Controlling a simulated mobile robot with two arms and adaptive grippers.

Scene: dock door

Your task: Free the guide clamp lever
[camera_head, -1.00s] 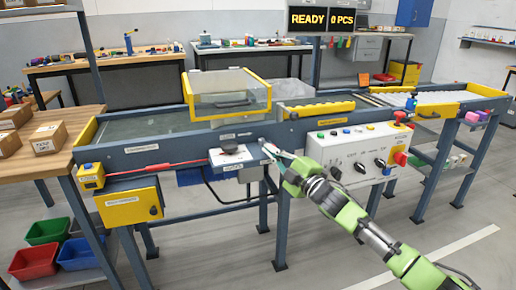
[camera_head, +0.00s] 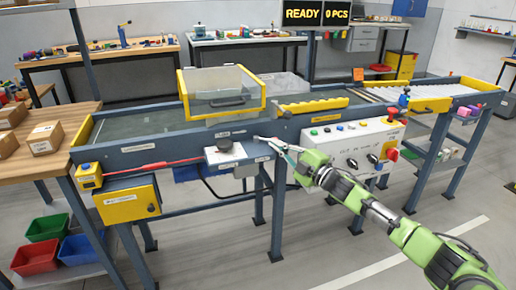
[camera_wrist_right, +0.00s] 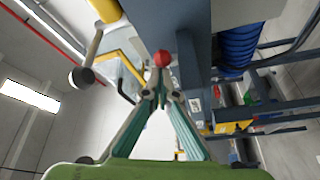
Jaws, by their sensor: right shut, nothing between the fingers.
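My right gripper (camera_head: 276,144) is shut at the front rail of the conveyor, just right of a dark round knob (camera_head: 224,145) on a light plate. In the right wrist view its fingertips (camera_wrist_right: 162,88) meet with nothing between them. A red ball (camera_wrist_right: 163,58) shows just beyond the tips; contact cannot be told. A grey lever-like rod with a dark round end (camera_wrist_right: 81,77) hangs from a yellow part, apart from the fingers. Which of these belongs to the guide clamp cannot be told. My left gripper is out of view.
A white control panel (camera_head: 340,145) with buttons and knobs is close to the right of the gripper. A yellow-framed clear hood (camera_head: 221,110) stands on the conveyor. A red cord (camera_head: 150,167) runs along the front to a yellow box (camera_head: 88,177). The floor in front is open.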

